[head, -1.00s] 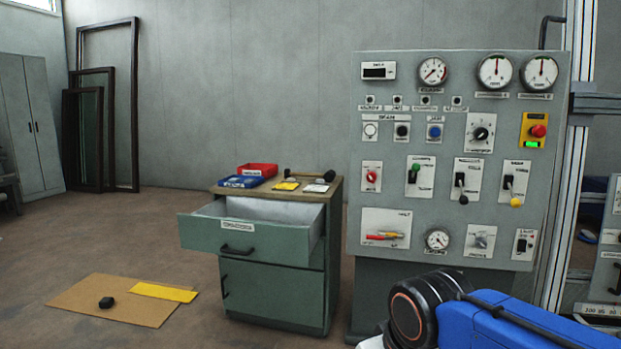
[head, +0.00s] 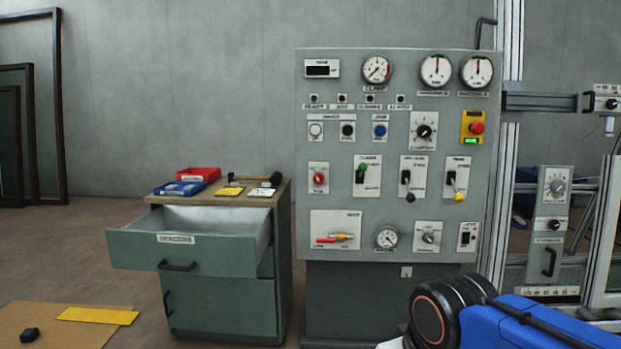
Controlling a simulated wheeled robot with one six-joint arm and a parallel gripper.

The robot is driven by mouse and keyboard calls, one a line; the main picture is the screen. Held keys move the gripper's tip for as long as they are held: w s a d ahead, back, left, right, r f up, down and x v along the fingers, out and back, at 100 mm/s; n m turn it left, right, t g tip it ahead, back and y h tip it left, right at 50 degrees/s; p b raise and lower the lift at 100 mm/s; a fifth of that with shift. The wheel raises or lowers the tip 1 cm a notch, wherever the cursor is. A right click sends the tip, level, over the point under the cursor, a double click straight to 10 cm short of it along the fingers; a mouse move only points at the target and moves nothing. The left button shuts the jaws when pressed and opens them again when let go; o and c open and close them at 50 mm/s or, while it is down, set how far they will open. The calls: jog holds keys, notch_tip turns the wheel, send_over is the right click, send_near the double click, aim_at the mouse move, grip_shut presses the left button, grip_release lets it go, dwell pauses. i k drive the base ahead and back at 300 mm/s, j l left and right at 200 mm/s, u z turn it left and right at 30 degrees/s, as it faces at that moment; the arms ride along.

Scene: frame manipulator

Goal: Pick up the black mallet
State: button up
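The black mallet (head: 276,180) appears to be the long-handled tool lying on top of the green drawer cabinet (head: 222,312), near its back right corner. Its dark head is at the right and its thin handle runs left. The tool is small in the picture, so its details are hard to tell. My gripper is not in view; only a blue and black part of my arm shows at the lower right, well apart from the cabinet.
The cabinet's top drawer (head: 140,252) is pulled open. A red bin (head: 198,174), a blue bin (head: 180,188) and yellow and white pieces share its top. A control panel (head: 390,230) stands close on the right. Cardboard (head: 75,335) with a black block (head: 30,335) lies on the floor.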

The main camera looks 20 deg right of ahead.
aim_at(276, 179)
jog(key=i+j+z, duration=0.25)
jog(key=z, duration=0.15)
jog(key=i+j+z, duration=0.25)
jog(key=z, duration=0.15)
jog(key=i+j+z, duration=0.15)
jog(key=j+z, duration=0.2)
jog(key=i+j+z, duration=0.1)
jog(key=j+z, duration=0.3)
jog(key=j, duration=0.1)
